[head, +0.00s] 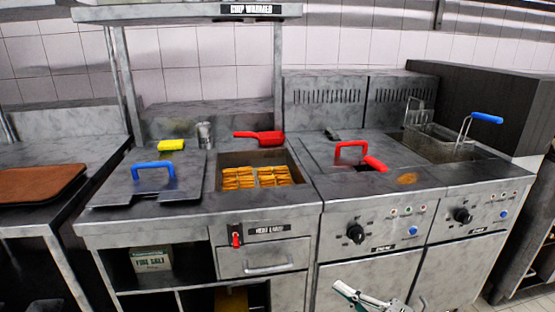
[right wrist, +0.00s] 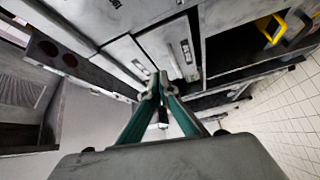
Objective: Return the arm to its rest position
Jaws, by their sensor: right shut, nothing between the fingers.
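My right gripper (head: 350,292) shows at the bottom of the head view, low in front of the fryer cabinet doors. It holds nothing. In the right wrist view its two green fingers (right wrist: 160,88) meet at the tips and are shut, with the cabinet fronts beyond them. My left gripper is not in the head view.
The chip warmer counter (head: 265,212) holds a bin of chips, a red scoop (head: 260,137) and a blue-handled lid (head: 150,185). Right of it stand a fryer with a red-handled lid (head: 352,150) and a fryer basket (head: 440,135). A brown board (head: 40,184) lies on the left table.

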